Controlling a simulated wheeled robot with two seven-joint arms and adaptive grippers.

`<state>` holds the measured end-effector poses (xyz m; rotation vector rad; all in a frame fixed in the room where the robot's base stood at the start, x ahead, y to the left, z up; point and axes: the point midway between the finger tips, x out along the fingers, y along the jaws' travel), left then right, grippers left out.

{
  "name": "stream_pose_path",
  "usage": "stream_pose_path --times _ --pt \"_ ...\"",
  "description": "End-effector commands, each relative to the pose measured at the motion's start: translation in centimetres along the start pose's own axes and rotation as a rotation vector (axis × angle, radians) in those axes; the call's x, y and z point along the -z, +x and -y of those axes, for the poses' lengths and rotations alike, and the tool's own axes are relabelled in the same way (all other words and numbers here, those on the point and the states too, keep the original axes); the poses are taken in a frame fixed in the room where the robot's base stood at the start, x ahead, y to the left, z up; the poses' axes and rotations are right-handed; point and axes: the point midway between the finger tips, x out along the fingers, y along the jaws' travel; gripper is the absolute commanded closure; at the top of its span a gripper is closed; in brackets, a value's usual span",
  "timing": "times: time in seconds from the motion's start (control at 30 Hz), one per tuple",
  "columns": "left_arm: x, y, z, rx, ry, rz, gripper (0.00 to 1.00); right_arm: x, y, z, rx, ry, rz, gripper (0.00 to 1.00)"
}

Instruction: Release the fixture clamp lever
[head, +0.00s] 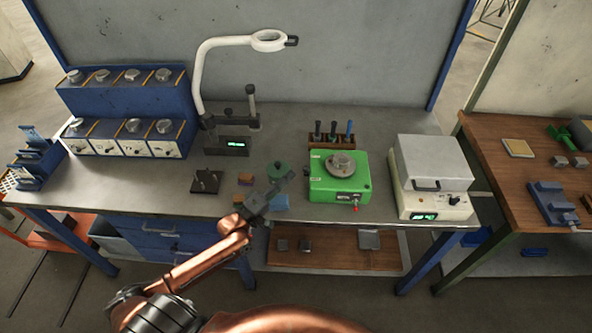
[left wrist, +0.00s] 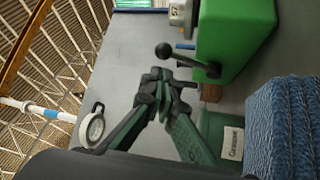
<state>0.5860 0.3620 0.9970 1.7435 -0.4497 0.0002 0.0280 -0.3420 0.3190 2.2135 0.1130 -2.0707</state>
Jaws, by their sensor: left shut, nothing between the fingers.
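The green fixture box (head: 322,186) stands on the grey bench, with a round metal part (head: 341,165) on top. In the left wrist view its green side (left wrist: 232,40) fills the upper right. A lever with a black ball knob (left wrist: 163,50) and a thin rod runs to a dark pivot (left wrist: 213,70) by that side. I take this as the clamp lever; it is not clear in the head view. My left gripper (head: 288,177) is left of the box, above the bench. In the left wrist view its fingers (left wrist: 160,82) are shut, empty, close to the knob and apparently apart from it.
A woven blue thing (left wrist: 285,125) is near in the left wrist view. A white instrument (head: 432,178) stands right of the box, a tool rack (head: 331,141) behind it.

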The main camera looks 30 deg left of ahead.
Motion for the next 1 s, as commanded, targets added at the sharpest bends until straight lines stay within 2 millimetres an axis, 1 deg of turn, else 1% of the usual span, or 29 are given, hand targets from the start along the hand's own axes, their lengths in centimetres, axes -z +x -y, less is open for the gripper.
stream_pose_path --times 0.03,0.2,0.3,0.4,0.57,1.0 --pt "0.0 -1.3 0.1 0.005 0.001 0.002 1.0 0.0 0.0 0.1 0.0 0.0 0.0 0.69" --pt "0.0 -4.7 0.1 0.002 0.001 0.0 1.0 0.1 0.0 0.1 0.001 0.001 -0.001 0.69" --pt "0.1 -6.1 0.0 0.001 0.001 -0.001 1.0 0.1 0.0 0.1 0.001 0.001 -0.001 0.69" --pt "0.1 -7.1 0.0 0.0 0.0 -0.001 1.0 0.1 0.0 0.1 0.001 0.001 -0.001 0.69" --pt "0.1 -7.7 -0.1 -0.002 0.001 -0.001 1.0 0.1 0.0 0.1 0.001 0.001 -0.001 0.69" --pt "0.1 -7.6 -0.1 -0.003 0.001 -0.002 1.0 0.1 0.0 0.1 0.001 0.001 -0.002 0.69"
